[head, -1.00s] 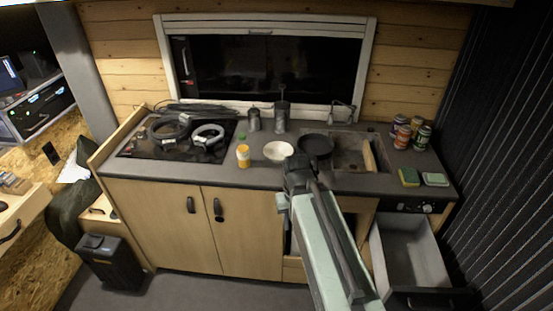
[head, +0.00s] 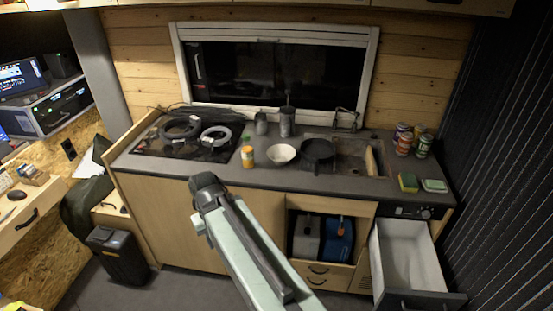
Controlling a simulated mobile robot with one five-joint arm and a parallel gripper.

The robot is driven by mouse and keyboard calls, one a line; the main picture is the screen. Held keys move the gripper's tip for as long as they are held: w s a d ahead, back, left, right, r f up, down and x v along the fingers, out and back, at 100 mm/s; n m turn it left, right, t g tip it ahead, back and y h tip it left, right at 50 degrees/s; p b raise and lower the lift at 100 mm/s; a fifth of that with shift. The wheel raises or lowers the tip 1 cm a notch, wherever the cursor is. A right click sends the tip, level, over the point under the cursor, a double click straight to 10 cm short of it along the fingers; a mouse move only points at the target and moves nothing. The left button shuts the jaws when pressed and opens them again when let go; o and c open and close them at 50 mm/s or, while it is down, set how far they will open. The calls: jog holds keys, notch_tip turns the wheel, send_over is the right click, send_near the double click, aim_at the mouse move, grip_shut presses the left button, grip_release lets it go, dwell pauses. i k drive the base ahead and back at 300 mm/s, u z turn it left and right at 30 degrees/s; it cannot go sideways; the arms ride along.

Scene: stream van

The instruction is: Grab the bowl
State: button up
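My arm reaches up from the bottom of the head view and ends in front of the counter, to the left of the bowl and lower in the picture. My gripper is not clearly visible at the arm's end; its fingers are hidden behind the dark arm joint. Nothing is seen touching the bowl.
Cans (head: 404,142) and sponges (head: 408,182) stand at the right. An open drawer (head: 404,258) juts out at the lower right.

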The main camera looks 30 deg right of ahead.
aim_at(281, 154)
jog(key=i, duration=0.5)
jog(key=u, duration=1)
jog(key=i, duration=0.5)
jog(key=z, duration=0.1)
